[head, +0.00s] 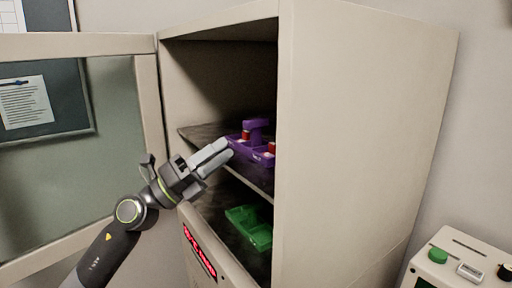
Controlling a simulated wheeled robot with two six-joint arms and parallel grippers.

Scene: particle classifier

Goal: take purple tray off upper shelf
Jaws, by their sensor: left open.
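The purple tray (243,158) sits on the upper shelf (196,132) inside the open cabinet. It has a raised purple handle and small red-and-white items in it. Its right part is hidden by the cabinet's side wall. My left gripper (222,152) is at the cabinet opening, its fingers pointing at the tray's near left edge. The fingers are open, and whether they touch the tray cannot be told. My right gripper is not in view.
A green tray (242,222) lies on the lower shelf. The cabinet door (75,150) stands open at left, behind my left arm. The cabinet's side wall (345,130) bounds the opening at right. A device with a green button (438,255) stands at lower right.

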